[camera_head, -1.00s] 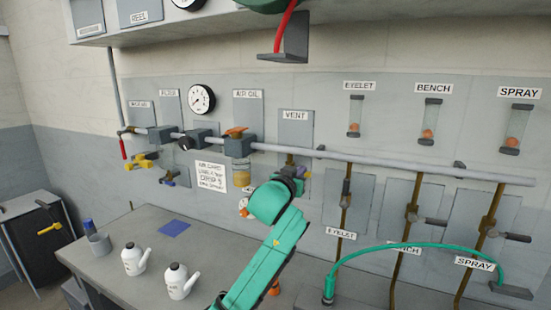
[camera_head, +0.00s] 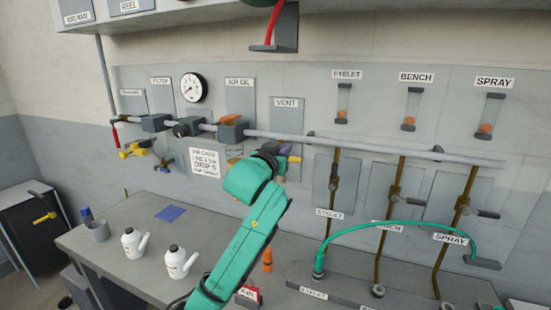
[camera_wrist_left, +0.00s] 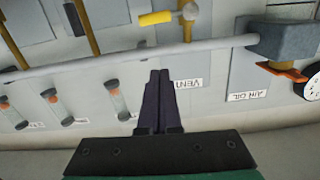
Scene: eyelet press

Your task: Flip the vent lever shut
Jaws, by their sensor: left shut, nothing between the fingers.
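The vent lever has a yellow handle (camera_wrist_left: 155,18) on a brass valve (camera_wrist_left: 188,10) below the pipe. In the left wrist view, which is turned upside down, the handle lies crosswise to the valve's stem. In the head view only the yellow handle end (camera_head: 295,159) shows, beside my left gripper (camera_head: 285,149); the valve is mostly hidden behind my wrist. The VENT plate (camera_head: 287,118) is above. In the wrist view my left gripper (camera_wrist_left: 160,73) is shut and empty, its fingertips over the pipe region and apart from the handle in the picture. My right gripper is not in view.
A long grey pipe (camera_head: 400,152) runs along the wall panel. The AIR OIL unit (camera_head: 232,130) sits left of the vent. Brass drops with levers, and a green hose (camera_head: 400,224), are to the right. Two white oil cans (camera_head: 178,262) stand on the bench (camera_head: 110,262).

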